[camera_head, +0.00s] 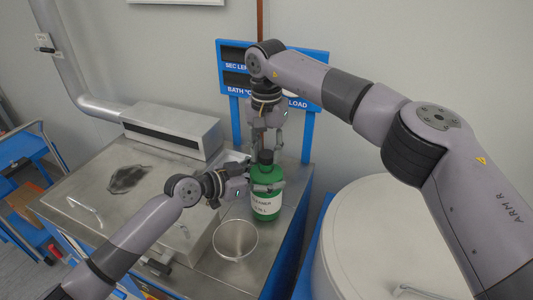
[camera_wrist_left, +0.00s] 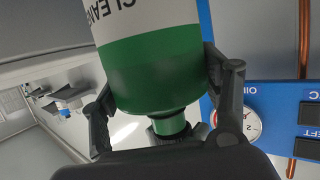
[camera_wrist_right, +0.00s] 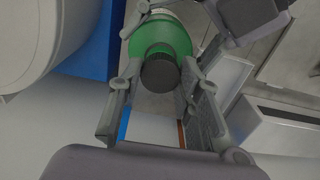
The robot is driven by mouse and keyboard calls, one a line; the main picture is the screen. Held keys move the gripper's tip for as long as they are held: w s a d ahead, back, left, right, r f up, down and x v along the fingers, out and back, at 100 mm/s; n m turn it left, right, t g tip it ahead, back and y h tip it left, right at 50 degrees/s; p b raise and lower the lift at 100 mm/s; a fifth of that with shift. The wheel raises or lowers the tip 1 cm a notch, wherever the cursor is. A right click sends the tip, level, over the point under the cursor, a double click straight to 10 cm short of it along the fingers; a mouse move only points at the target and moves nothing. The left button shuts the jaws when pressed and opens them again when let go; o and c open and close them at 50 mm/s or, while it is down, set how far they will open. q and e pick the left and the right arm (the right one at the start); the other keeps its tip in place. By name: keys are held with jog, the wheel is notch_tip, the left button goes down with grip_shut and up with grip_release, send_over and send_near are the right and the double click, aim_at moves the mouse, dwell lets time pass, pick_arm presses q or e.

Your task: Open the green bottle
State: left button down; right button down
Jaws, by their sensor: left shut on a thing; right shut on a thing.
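The green bottle (camera_head: 266,195) with a white label stands upright on the steel bench top, its dark cap (camera_head: 265,157) on its neck. My left gripper (camera_head: 262,186) is shut around the bottle's upper body from the left. In the left wrist view the bottle (camera_wrist_left: 155,70) appears upside down between the fingers. My right gripper (camera_head: 267,147) comes from above, its fingers pointing down around the cap, and is shut on it. In the right wrist view the cap (camera_wrist_right: 160,68) shows between the fingers, with the green shoulder behind it. The exact finger contact is partly hidden.
A steel lid with a handle (camera_head: 120,205) lies to the left. A blue signboard (camera_head: 312,75) stands behind, and a large pale drum (camera_head: 375,240) is on the right.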

aim_at(266, 154)
jog(key=shift+r, duration=0.3)
jog(key=shift+r, duration=2)
pick_arm(q)
jog(key=shift+c, duration=0.8)
grip_release()
